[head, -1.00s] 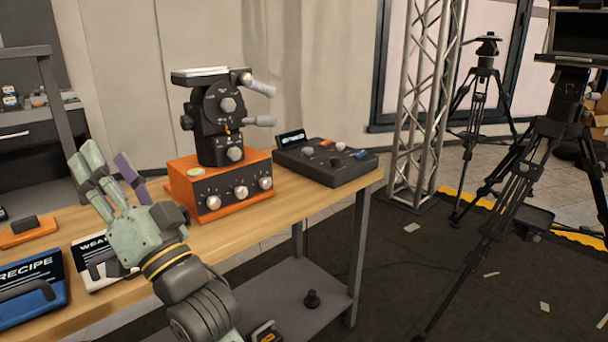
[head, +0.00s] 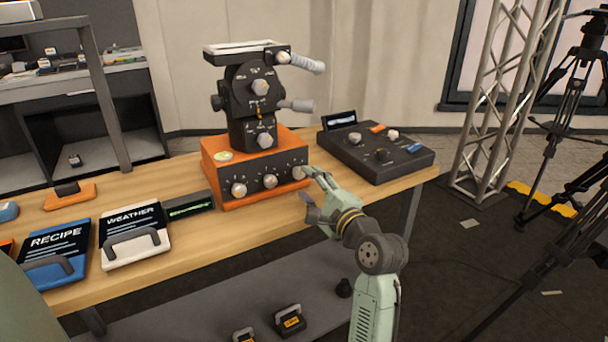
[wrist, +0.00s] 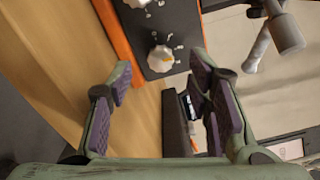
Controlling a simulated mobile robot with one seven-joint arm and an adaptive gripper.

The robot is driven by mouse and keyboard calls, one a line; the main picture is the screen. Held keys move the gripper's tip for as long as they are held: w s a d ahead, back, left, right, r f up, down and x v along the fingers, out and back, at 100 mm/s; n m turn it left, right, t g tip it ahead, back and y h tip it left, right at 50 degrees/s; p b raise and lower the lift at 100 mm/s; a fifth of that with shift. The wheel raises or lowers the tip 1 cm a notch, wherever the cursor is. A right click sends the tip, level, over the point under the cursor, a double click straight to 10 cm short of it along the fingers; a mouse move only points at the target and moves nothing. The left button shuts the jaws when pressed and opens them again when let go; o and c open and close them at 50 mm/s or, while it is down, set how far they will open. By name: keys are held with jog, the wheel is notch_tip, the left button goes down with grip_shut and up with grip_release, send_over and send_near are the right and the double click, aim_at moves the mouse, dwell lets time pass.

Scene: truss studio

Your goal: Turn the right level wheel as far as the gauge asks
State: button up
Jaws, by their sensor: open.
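An orange box (head: 212,168) with a dark front panel stands on the wooden table and carries a black tripod head (head: 250,105). Three silver wheels sit in a row on the panel: left (head: 238,189), middle (head: 270,181) and right (head: 299,172).
A black control console (head: 375,160) stands right of the box, near the table's end. A small device with a green display (head: 189,207) and the WEATHER (head: 133,246) and RECIPE (head: 47,270) slates lie left. Bare tabletop (head: 240,228) lies before the box.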

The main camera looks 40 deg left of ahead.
aim_at(300, 175)
jog(key=shift+x, duration=2.25)
jog(key=shift+d, duration=0.1)
grip_shut()
